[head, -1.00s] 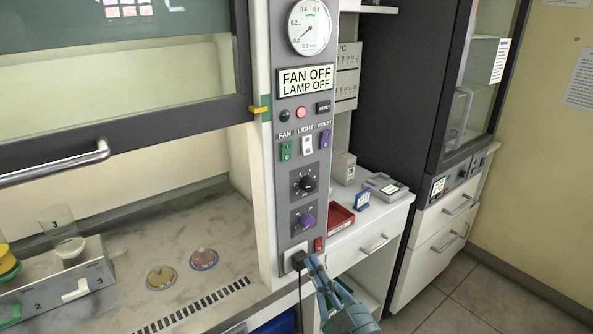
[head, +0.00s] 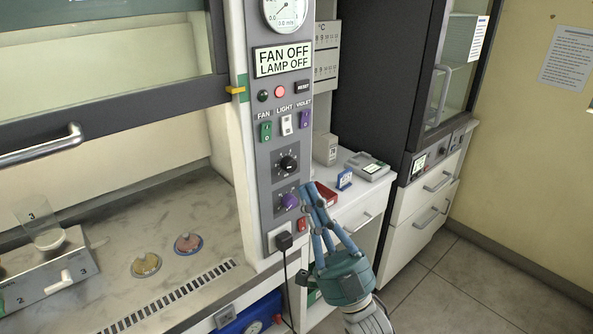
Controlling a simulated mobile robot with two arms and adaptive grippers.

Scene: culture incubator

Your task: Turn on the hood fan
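The hood's control panel (head: 270,165) stands upright in the middle of the head view. Its display (head: 282,61) reads FAN OFF, LAMP OFF. Below it, the green FAN switch (head: 265,131) is on the left, the white LIGHT switch (head: 287,125) in the middle and the violet switch (head: 305,119) on the right. My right gripper (head: 313,190) is in front of the panel's lower right edge, below the switches and apart from them. Its blue fingers point up and look close together; no held thing shows. My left gripper is out of view.
A black plug (head: 284,241) sticks out lower down, with a hanging cable. The raised sash (head: 120,114) is at left. A white drawer cabinet (head: 350,212) stands right of the panel.

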